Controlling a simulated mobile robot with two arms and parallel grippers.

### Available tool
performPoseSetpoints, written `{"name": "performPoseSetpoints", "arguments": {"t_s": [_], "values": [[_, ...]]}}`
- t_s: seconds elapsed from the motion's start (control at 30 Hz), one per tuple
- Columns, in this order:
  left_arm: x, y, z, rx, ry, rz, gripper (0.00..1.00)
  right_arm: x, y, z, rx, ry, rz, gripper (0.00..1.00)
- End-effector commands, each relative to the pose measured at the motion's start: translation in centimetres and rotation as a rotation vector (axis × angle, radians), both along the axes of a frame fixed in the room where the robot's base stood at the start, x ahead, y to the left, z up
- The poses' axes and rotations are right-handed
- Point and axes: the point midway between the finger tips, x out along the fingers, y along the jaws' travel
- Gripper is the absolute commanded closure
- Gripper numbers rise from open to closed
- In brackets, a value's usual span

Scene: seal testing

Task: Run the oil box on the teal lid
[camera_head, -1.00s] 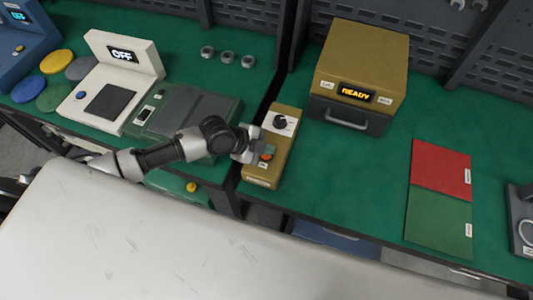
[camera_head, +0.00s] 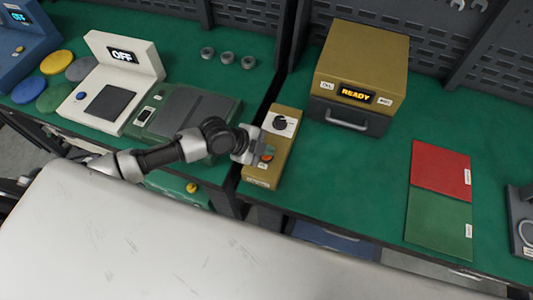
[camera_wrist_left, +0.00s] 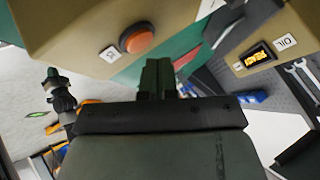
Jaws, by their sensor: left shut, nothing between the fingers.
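The oil box (camera_head: 360,68) is mustard with a dark front drawer and handle, and its display reads READY. The drawer looks shut. It also shows in the left wrist view (camera_wrist_left: 270,25), with an OIL label. A mustard control box (camera_head: 262,174) with a black knob and an orange-red button (camera_wrist_left: 137,37) stands left of it. My left gripper (camera_head: 264,152) is shut and empty over the control box, beside the button; I cannot tell whether it touches. My right gripper is out of view.
A white device reading OFF (camera_head: 122,55), a green scale-like device (camera_head: 185,112) and three small rings (camera_head: 228,57) stand on the left bench. A red and green mat (camera_head: 440,170) lies on the right bench. A dark gap separates the benches.

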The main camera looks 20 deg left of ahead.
Motion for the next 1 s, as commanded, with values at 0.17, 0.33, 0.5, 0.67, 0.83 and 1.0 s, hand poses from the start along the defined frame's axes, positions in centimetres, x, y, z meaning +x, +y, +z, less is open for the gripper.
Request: {"name": "performPoseSetpoints", "arguments": {"t_s": [0.17,0.33,0.5,0.67,0.83,1.0], "values": [[0.0,0.0,0.0,0.0,0.0,0.0,1.0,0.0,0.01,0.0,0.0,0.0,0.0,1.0],[0.0,-0.01,0.01,0.0,0.0,0.0,1.0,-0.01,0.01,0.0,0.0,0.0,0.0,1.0],[0.0,0.0,0.0,0.0,0.0,0.0,1.0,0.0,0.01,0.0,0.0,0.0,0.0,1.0],[0.0,0.0,-0.12,0.0,0.0,0.0,1.0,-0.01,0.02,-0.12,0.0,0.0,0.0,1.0],[0.0,0.01,-0.78,0.0,-0.001,-0.001,1.0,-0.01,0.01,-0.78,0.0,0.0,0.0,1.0],[-0.01,0.01,-0.86,0.0,-0.001,-0.001,1.0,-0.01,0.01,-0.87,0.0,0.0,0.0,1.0]]}}
